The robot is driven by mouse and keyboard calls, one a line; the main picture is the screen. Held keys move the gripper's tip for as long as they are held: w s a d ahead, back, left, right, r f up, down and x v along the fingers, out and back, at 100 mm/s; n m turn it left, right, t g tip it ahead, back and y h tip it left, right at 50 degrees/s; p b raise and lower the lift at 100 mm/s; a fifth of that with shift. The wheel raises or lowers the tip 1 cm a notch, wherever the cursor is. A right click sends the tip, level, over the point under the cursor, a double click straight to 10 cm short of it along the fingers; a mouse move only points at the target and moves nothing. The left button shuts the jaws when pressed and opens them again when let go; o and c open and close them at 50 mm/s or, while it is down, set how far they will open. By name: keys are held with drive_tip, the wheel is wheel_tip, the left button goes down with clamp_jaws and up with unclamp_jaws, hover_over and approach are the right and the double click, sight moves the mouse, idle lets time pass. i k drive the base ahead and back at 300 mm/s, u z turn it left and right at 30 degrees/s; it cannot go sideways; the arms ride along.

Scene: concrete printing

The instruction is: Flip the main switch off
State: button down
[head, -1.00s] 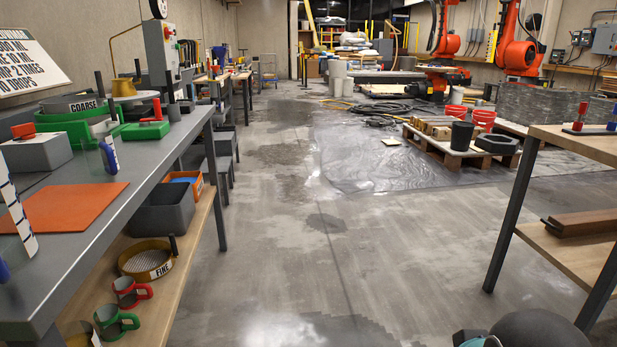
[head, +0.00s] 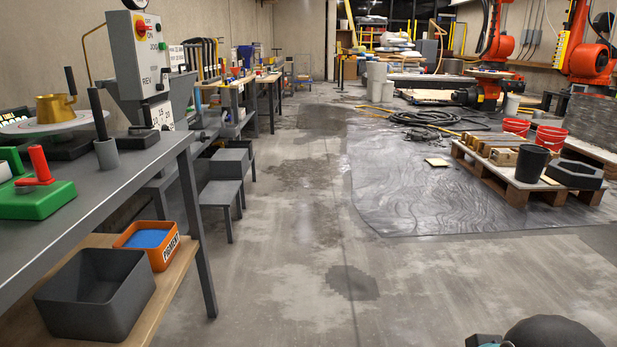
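A grey-white control box (head: 140,55) stands on the bench at the upper left in the head view. Its front carries a red rotary switch on a yellow plate (head: 141,27) with ON lettering beside it; this looks like the main switch. The exact knob position is too small to read. A green button (head: 161,45) sits lower on the same face, with REV lettering and a numbered scale below. My gripper is not in view; only dark and teal parts, probably of my arm, show at the bottom right, far from the box.
The grey bench (head: 120,185) runs along the left, with a brass cup (head: 56,108) and green tool (head: 38,200) on top. A grey bin (head: 97,295) and orange pigment box (head: 147,245) sit on its lower shelf. The concrete aisle is clear; a loaded pallet (head: 530,178) stands right.

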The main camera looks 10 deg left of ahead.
sight(141, 29)
drive_tip(key=u, duration=0.4)
drive_tip(key=i, duration=1.85)
drive_tip(key=u, duration=0.8)
drive_tip(key=i, duration=1.3)
drive_tip(key=u, duration=0.35)
